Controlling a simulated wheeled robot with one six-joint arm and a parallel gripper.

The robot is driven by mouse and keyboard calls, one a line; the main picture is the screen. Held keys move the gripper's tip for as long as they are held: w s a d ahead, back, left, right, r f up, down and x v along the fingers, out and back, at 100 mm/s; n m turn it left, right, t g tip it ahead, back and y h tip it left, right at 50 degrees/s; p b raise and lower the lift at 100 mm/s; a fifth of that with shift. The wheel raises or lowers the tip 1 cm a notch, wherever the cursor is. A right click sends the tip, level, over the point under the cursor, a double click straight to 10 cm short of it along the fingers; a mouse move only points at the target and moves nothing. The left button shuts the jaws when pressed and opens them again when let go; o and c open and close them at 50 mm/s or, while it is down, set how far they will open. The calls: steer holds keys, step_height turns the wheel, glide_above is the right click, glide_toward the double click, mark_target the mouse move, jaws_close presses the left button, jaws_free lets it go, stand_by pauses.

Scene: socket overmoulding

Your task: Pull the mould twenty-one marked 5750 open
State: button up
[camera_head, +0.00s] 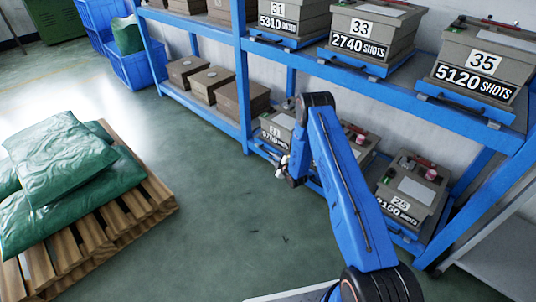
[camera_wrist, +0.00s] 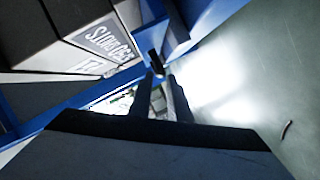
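A grey-brown mould (camera_head: 281,118) sits on the lower shelf, partly hidden by my blue arm. Its number plate is only partly readable, with a leading 2 and a count that looks like 5750. My gripper (camera_head: 281,164) is low in front of this mould, at the shelf's front edge. In the wrist view, a mould with a white SHOTS label (camera_wrist: 108,40) fills the upper left, its text turned over. The two fingers of my gripper (camera_wrist: 160,80) stand apart there. A dark handle-like end (camera_wrist: 156,63) on a blue part shows between and beyond the fingertips; contact cannot be told.
A mould marked 25 (camera_head: 405,193) sits to the right on the lower shelf. Moulds 31 (camera_head: 292,18), 33 (camera_head: 370,30) and 35 (camera_head: 483,62) stand above on the blue rack. A pallet (camera_head: 140,205) with green sacks is at left.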

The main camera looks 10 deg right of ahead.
steer(key=shift+x, duration=2.7)
jaws_close()
